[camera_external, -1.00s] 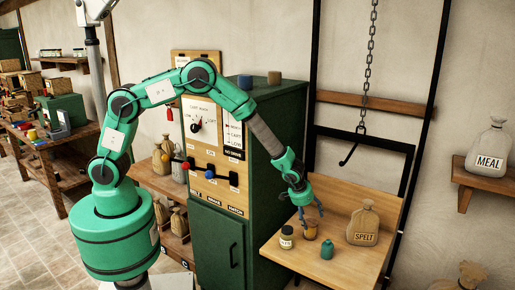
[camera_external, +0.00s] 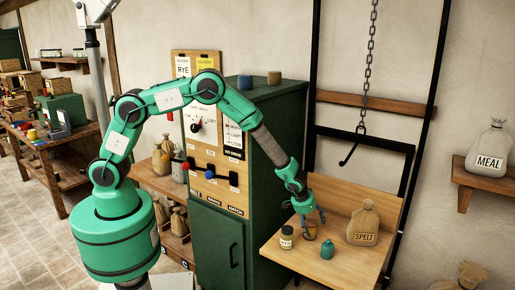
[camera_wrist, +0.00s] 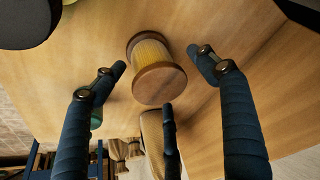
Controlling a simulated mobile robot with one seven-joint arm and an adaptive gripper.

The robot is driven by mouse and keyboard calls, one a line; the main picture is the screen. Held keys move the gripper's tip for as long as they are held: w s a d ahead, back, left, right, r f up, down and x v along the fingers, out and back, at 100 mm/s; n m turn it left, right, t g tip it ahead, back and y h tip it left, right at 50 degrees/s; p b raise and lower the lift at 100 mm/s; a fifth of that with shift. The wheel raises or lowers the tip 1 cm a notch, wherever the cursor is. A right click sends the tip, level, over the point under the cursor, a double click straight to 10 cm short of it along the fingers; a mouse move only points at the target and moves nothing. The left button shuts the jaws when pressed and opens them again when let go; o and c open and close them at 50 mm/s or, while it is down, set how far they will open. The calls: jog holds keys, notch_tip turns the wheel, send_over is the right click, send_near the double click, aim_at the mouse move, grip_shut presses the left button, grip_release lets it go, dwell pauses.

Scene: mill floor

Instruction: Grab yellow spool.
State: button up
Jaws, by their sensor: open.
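The yellow spool (camera_wrist: 152,54) stands on the wooden platform, with yellow thread between brown wooden ends. In the external view the spool (camera_external: 310,232) is partly hidden behind my gripper (camera_external: 312,216). My gripper (camera_wrist: 160,75) is open and empty. In the wrist view two of its dark fingers stand on either side of the spool and a third is below it in the picture. The fingers look apart from the spool, with a gap on both sides; whether any touches it I cannot tell.
A SPELT sack (camera_external: 363,224) is close on the right. The green cabinet (camera_external: 275,150) rises at the left.

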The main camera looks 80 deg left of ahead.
jog(key=c, duration=1.2)
jog(key=shift+c, duration=0.2)
jog(key=shift+r+p, duration=0.85)
jog(key=shift+r, duration=4.15)
